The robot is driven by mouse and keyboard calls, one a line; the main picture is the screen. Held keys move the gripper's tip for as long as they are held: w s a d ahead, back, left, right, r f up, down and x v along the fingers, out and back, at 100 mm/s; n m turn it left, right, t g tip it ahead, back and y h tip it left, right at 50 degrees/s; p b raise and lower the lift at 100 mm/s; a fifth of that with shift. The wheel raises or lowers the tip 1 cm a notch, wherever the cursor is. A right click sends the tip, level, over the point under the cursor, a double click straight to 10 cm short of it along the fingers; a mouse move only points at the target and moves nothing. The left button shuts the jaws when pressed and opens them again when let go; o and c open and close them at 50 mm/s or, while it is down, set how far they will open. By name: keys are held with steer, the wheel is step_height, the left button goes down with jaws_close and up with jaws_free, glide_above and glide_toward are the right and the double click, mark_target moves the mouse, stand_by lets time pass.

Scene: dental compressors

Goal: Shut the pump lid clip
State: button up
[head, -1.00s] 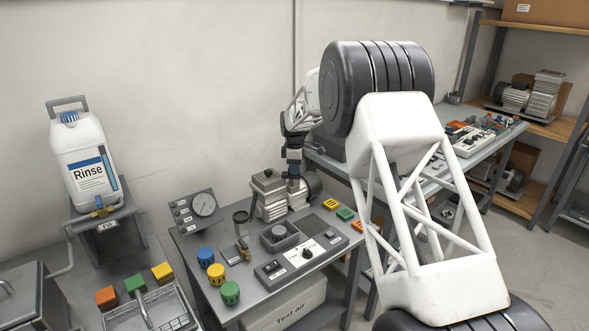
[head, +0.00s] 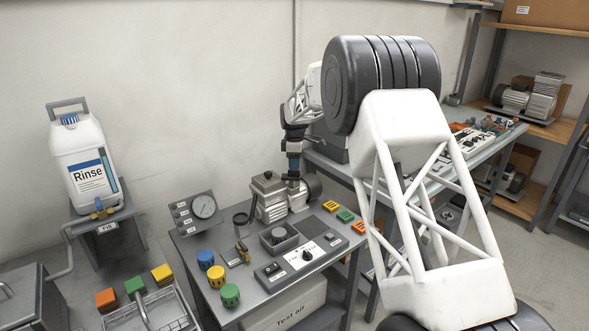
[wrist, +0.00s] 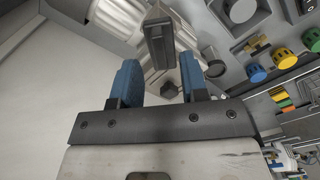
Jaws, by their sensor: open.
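The pump (head: 270,197) is a pale grey finned unit with a dark top, standing at the back of the near bench. My gripper (head: 294,180) points down close to its right side in the head view. In the wrist view my gripper (wrist: 161,78) is open, with its two blue fingers apart. A dark grey upright bar (wrist: 160,45), which looks like the lid clip, shows ahead of the gap between the fingers, with pale pump fins behind it. I cannot tell whether the fingers touch it. The clip cannot be made out in the head view.
A Rinse canister (head: 87,165) stands left. The wall is close behind.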

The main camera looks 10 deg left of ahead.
steer(key=shift+r, duration=2.15)
steer(key=shift+s+d+r, duration=0.1)
steer(key=shift+d+r, duration=0.05)
steer(key=s+d+r+m, duration=0.3)
steer(key=s+d+r, duration=0.2)
steer(key=s+d, duration=0.4)
steer(key=s+d+r+m+t, duration=0.1)
steer(key=s+d+r+m, duration=0.4)
steer(key=s, duration=0.7)
steer(key=s+d+r+m, duration=0.2)
steer(key=s+d+r, duration=0.4)
steer(key=s+d, duration=0.35)
steer(key=s+d+f+m, duration=0.2)
steer(key=s+d+m, duration=0.1)
steer(key=s, duration=0.9)
steer(key=s+d+f+m+t, duration=0.1)
steer(key=s+d+f+m, duration=0.2)
steer(key=s, duration=0.8)
steer(key=s+d+f+m, duration=0.2)
steer(key=s+d+m, duration=0.1)
steer(key=s, duration=0.9)
steer(key=shift+s+d+f+t, duration=0.15)
steer(key=shift+s+f+t, duration=0.15)
steer(key=shift+s, duration=0.05)
